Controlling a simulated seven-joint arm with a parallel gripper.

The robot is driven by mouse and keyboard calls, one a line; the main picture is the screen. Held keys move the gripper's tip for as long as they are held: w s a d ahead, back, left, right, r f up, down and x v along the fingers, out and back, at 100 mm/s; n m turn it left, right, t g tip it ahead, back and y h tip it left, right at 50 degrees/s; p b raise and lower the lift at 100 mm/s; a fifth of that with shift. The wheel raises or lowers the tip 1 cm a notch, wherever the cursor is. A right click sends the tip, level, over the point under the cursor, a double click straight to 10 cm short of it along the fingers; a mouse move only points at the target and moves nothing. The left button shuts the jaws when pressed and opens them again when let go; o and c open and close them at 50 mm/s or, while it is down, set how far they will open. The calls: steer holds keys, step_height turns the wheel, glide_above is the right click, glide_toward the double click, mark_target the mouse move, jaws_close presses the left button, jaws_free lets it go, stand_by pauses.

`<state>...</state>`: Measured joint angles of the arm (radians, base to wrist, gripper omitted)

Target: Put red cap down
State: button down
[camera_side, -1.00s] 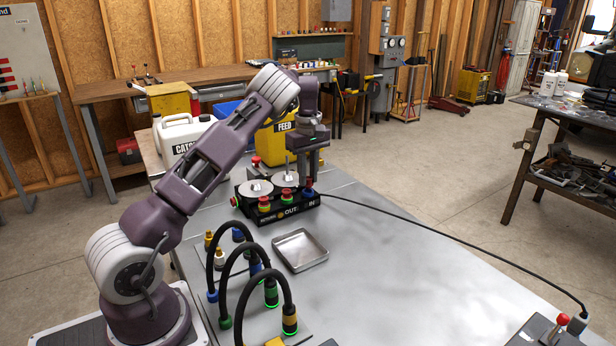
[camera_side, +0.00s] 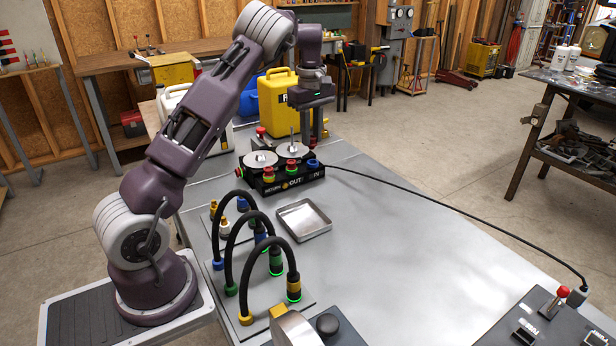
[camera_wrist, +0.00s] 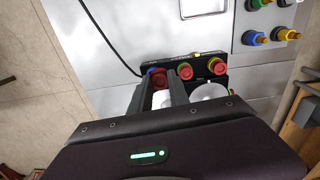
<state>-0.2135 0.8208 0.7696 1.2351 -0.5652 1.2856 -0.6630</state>
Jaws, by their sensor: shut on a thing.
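My gripper (camera_side: 313,135) points down over the right end of the black fixture (camera_side: 285,183), behind its blue ring (camera_side: 313,163). In the wrist view, my gripper's two fingers (camera_wrist: 161,92) are close together around a red cap (camera_wrist: 160,98), mostly hidden between them. The blue ring (camera_wrist: 154,71) lies just beyond the fingertips, with some red beside it. Two other red caps sit on the fixture's front: the middle one (camera_side: 291,165) and the left one (camera_side: 268,174). The exact gap between the held cap and the fixture cannot be told.
Two round pale discs with upright posts top the fixture. A metal tray (camera_side: 304,219) lies in front. Black hoses on coloured fittings (camera_side: 276,262) arch at the left. A yellow jug (camera_side: 276,103) stands behind. A black cable runs right; the table's right side is mostly clear.

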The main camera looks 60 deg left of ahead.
steer(key=s+d, duration=1)
steer(key=d, duration=0.3)
glide_above(304, 221)
steer(key=shift+m, duration=0.3)
step_height(304, 221, down, 10)
steer(key=shift+s+r, duration=0.1)
steer(key=shift+r, duration=0.05)
steer(key=shift+f, duration=0.25)
steer(key=c, duration=1.3)
jaws_free()
steer(key=shift+f, duration=0.1)
steer(key=shift+o, duration=0.2)
